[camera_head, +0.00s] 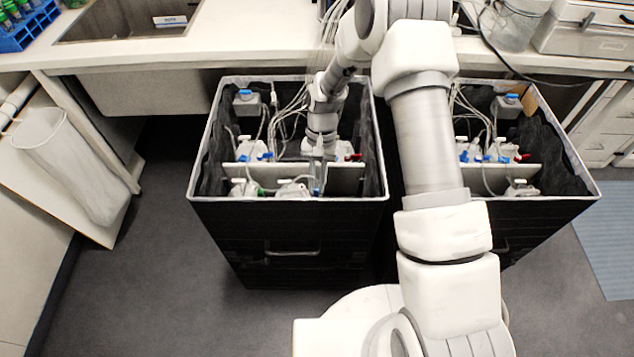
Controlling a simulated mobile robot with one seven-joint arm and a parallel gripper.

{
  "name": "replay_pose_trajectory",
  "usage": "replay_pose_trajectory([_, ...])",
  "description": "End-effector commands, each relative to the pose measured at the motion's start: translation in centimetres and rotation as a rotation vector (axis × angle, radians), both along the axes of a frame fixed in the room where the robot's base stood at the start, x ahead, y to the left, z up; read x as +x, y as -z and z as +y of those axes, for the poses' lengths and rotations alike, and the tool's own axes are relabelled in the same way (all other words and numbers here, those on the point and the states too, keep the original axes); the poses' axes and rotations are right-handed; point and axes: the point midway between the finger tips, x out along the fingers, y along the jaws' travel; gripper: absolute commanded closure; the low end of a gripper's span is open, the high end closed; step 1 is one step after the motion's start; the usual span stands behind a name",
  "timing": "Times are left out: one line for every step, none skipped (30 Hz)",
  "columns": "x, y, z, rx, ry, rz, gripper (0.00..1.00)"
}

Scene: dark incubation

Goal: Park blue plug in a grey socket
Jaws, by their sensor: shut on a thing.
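My gripper (318,184) reaches down into the left black box (290,222), near its front wall and in front of the white divider (350,178). It is shut on a small blue piece, which looks like a blue plug (316,191); the fingers hide most of it. White-capped vessels with tubes stand beside it, and other blue plugs (262,157) show behind the divider. A grey block with a blue top (247,103) sits at the box's back left. I cannot make out an empty grey socket at this size.
A second black box (540,200) with similar vessels and a grey block (508,108) stands at the right, partly behind my arm. Box walls and loose tubes (290,105) surround my gripper.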

Motion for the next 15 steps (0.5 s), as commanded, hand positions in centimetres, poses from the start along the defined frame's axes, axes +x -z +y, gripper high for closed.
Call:
replay_pose_trajectory([0.01, 0.15, 0.0, 0.0, 0.0, 0.0, 1.0])
replay_pose_trajectory([0.0, 0.19, 0.0, 0.0, 0.0, 0.0, 1.0])
replay_pose_trajectory([0.0, 0.26, 0.0, 0.0, 0.0, 0.0, 1.0])
replay_pose_trajectory([0.01, 0.3, 0.0, 0.0, 0.0, 0.0, 1.0])
replay_pose_trajectory([0.01, 0.35, 0.0, 0.0, 0.0, 0.0, 1.0])
replay_pose_trajectory([0.01, 0.41, 0.0, 0.0, 0.0, 0.0, 1.0])
replay_pose_trajectory([0.01, 0.45, 0.0, 0.0, 0.0, 0.0, 1.0])
replay_pose_trajectory([0.01, 0.5, 0.0, 0.0, 0.0, 0.0, 1.0])
replay_pose_trajectory([0.01, 0.56, 0.0, 0.0, 0.0, 0.0, 1.0])
replay_pose_trajectory([0.01, 0.6, 0.0, 0.0, 0.0, 0.0, 1.0])
replay_pose_trajectory([0.01, 0.65, 0.0, 0.0, 0.0, 0.0, 1.0])
replay_pose_trajectory([0.01, 0.71, 0.0, 0.0, 0.0, 0.0, 1.0])
replay_pose_trajectory([0.0, 0.76, 0.0, 0.0, 0.0, 0.0, 1.0])
replay_pose_trajectory([0.01, 0.8, 0.0, 0.0, 0.0, 0.0, 1.0])
replay_pose_trajectory([0.0, 0.86, 0.0, 0.0, 0.0, 0.0, 1.0])
